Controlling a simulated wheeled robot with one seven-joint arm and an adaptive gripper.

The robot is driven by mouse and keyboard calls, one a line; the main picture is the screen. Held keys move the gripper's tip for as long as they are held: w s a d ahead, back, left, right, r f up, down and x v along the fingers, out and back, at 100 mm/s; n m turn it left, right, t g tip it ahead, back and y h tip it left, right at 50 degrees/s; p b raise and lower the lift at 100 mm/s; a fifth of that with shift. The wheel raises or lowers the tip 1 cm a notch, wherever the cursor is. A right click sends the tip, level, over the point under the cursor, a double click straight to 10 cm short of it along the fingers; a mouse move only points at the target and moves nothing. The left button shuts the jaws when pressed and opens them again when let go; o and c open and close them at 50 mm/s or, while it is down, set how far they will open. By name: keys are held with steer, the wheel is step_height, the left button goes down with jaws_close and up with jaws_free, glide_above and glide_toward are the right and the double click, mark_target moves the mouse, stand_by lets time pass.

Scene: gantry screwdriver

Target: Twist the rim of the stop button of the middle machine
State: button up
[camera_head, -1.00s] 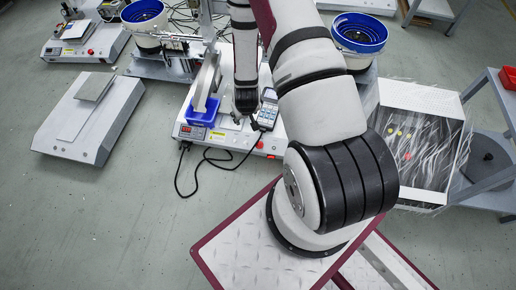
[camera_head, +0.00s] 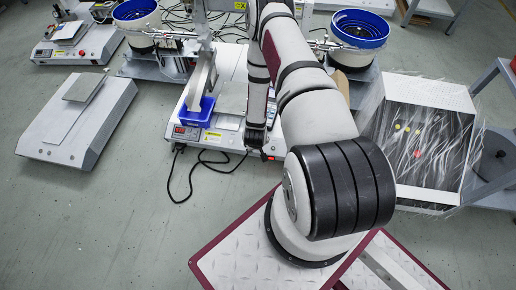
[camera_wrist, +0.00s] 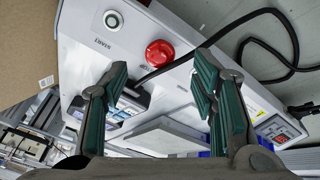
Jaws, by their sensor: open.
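The middle machine (camera_head: 213,137) stands under my arm, its front panel facing me. In the wrist view its red stop button (camera_wrist: 160,53) shows as a round red cap on the white front panel, between and beyond my fingertips. In the head view only a small red spot of the button (camera_head: 265,156) shows beside my gripper (camera_head: 255,140). My gripper is open in the wrist view (camera_wrist: 160,75), with green-padded fingers either side of the button's line and nothing between them. The fingers appear apart from the button; the exact gap cannot be told.
A black cable (camera_wrist: 245,25) runs across the panel. A blue bin (camera_head: 195,112) stands on the machine. A handheld device (camera_wrist: 130,103) lies behind the panel.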

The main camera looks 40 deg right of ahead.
steer(key=b+x, duration=0.2)
steer(key=x, duration=0.3)
steer(key=shift+w, duration=0.1)
steer(key=c, duration=1.2)
